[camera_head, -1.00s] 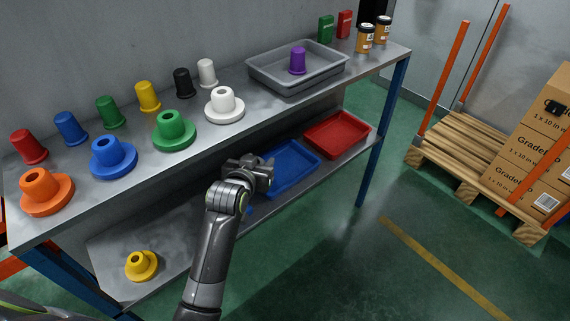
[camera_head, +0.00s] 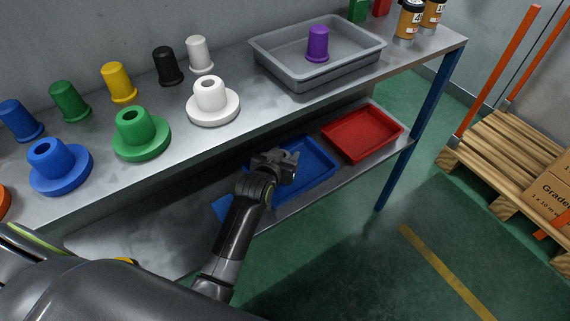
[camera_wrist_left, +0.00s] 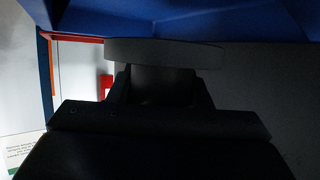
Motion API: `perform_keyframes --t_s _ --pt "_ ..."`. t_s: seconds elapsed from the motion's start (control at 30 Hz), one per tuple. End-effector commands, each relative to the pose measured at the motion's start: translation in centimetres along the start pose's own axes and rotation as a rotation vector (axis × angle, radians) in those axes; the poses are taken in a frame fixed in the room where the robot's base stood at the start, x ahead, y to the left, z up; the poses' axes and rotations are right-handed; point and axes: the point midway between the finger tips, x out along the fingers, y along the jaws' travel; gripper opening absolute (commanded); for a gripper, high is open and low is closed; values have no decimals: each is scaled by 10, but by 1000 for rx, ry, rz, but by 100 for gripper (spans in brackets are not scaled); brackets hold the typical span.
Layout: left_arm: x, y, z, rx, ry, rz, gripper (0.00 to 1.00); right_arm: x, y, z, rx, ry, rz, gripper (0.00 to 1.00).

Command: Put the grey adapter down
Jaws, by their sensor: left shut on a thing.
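The grey adapter (camera_wrist_left: 165,54) shows in the left wrist view as a wide flat disc on a narrower dark neck. My left gripper (camera_wrist_left: 160,92) is shut on it, with a finger on each side of the neck. In the head view my left gripper (camera_head: 280,166) is at the lower shelf, over the near left part of the blue tray (camera_head: 318,190). The adapter cannot be made out there, and I cannot tell whether it touches the tray. My right gripper is not in view.
The red tray (camera_head: 362,134) is right of the blue one on the lower shelf. Above, the tabletop (camera_head: 170,178) holds coloured spindles, flanged adapters and a grey bin (camera_head: 300,80) with a purple spindle (camera_head: 318,44). A blue leg (camera_head: 415,130) stands at the right.

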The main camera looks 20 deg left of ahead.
Motion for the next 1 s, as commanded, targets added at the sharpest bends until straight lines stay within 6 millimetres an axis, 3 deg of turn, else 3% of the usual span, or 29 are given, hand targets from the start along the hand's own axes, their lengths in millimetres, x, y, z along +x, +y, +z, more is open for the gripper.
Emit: perform_keyframes --t_s 0.23,1.0 --pt "13 0 32 0 -1 0 19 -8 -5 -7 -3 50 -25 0" --pt "18 0 44 0 -1 0 19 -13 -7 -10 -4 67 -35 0"
